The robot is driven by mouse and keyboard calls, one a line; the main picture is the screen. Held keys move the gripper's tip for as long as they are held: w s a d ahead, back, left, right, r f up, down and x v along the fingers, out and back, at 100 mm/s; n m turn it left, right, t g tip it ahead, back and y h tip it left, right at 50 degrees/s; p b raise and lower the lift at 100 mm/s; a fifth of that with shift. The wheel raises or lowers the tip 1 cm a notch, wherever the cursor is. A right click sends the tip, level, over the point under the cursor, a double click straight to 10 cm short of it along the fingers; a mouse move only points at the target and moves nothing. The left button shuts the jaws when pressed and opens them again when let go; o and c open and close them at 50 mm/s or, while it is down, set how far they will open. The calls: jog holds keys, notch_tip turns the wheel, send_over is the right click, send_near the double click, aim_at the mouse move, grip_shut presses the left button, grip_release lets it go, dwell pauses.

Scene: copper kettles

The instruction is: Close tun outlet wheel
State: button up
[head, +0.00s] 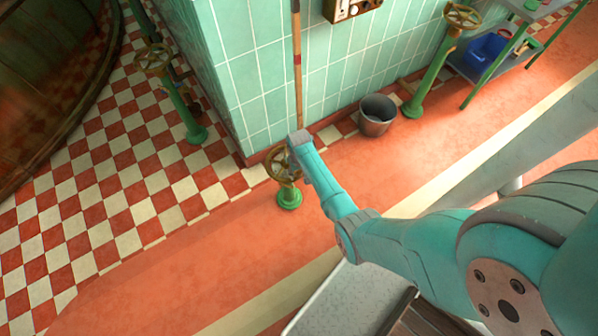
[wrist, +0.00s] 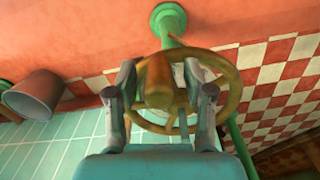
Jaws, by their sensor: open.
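A brass handwheel (head: 274,163) on a short green pedestal (head: 289,197) stands by the tiled wall corner in the head view. In the wrist view the same wheel (wrist: 232,96) fills the middle, with its green stem and base above it. My gripper (wrist: 160,68) is open, one finger on each side of the wheel's brass hub area. The fingers overlap the wheel in the picture; I cannot tell whether they touch it. In the head view my gripper (head: 293,158) hides the wheel's right part. No label shows which wheel is the tun outlet.
Two more brass wheels on green posts stand at left (head: 153,58) and upper right (head: 462,16). A grey bucket (head: 376,117) and a wooden pole (head: 297,70) are by the tiled wall. A large round vessel (head: 50,75) is at left. Red floor in front is clear.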

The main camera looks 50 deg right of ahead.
grip_shut()
jog(key=shift+a, duration=0.15)
